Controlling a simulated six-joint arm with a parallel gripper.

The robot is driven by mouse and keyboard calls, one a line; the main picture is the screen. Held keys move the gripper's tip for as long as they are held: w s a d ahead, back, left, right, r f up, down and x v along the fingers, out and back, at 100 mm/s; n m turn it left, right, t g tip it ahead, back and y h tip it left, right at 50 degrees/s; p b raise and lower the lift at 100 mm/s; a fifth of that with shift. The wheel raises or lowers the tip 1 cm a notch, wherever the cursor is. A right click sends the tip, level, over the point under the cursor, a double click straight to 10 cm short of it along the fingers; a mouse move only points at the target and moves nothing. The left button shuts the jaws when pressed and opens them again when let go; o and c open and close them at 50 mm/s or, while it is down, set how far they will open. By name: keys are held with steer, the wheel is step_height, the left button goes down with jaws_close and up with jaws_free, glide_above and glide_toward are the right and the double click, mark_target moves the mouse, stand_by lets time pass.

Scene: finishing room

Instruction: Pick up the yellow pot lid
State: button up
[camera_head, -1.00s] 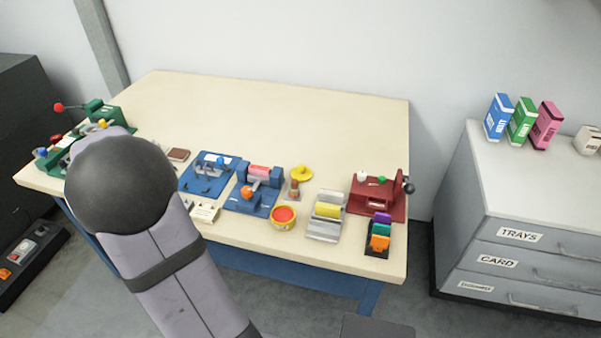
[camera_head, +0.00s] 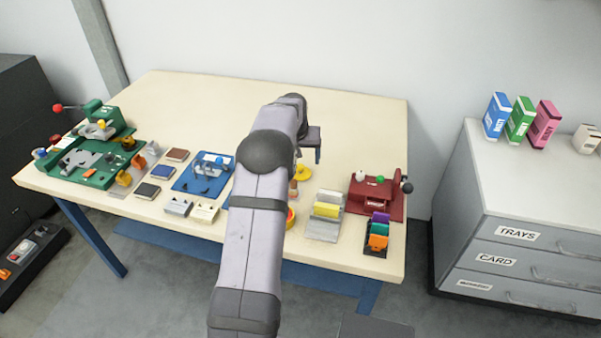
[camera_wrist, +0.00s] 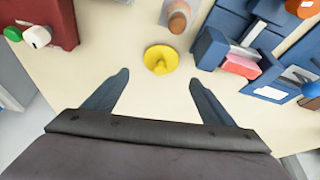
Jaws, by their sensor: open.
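The yellow pot lid (camera_wrist: 160,60) lies on the table in the wrist view, a round disc with a knob on top.
A brown-topped bottle (camera_wrist: 179,18) stands close beyond the lid. A blue device with a pink roll (camera_wrist: 241,67) is to its right, and a dark red machine (camera_wrist: 55,22) to its left. In the head view the back of the table (camera_head: 220,105) is clear.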

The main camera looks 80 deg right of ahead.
mark_target(300, 166)
steer(key=shift+p+x, duration=1.75)
steer(key=shift+x, duration=1.85)
steer(key=shift+a, duration=0.1)
steer(key=shift+c, duration=0.3)
steer(key=c, duration=1)
